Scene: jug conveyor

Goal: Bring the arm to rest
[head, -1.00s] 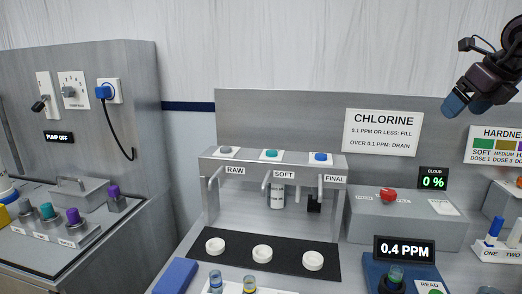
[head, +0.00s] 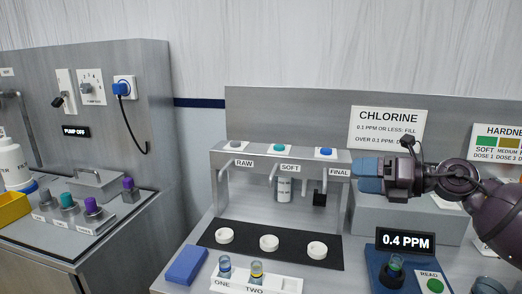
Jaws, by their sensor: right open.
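My right gripper (head: 368,176) comes in from the right in the head view. Its blue fingers point left, in front of the grey box and just right of the FINAL tap (head: 320,190). It is open, with nothing visible between the fingers. My right arm (head: 480,195) stretches to the right edge. It hides the cloud display and the red knob on the grey box (head: 365,215). My left gripper is not in the view.
The tap stand (head: 230,158) has a black mat (head: 285,245) with white rings in front. A white rack (head: 275,283) with vials, a blue block (head: 186,265) and the 0.4 PPM meter (head: 405,241) stand nearer. A side bench (head: 60,240) is at left.

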